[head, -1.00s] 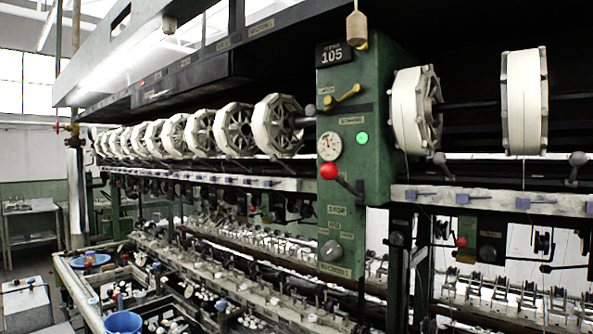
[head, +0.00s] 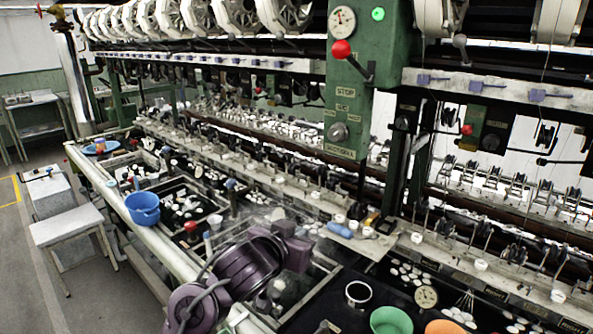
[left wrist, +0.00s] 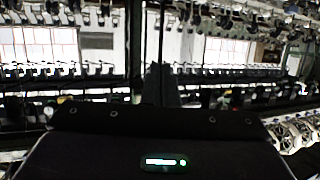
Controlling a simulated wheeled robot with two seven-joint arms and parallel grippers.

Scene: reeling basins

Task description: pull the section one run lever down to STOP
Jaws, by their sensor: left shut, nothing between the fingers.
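The section one run lever has a red ball knob (head: 341,50) on a short black arm at the green control post (head: 345,110). The ball sits up and left of the lever's pivot, above the STOP label (head: 349,92). My left gripper (head: 300,250) is low in the head view, over the basins, below and left of the lever and apart from it. It is shut and empty. Its dark body and narrow fingers (left wrist: 160,85) show in the left wrist view, where I cannot make out the lever. My right gripper is not in view.
Below lie the basin bench, a blue tub (head: 142,207), a green bowl (head: 391,321) and a metal ring cup (head: 358,293). A ledge (head: 500,85) runs right of the post.

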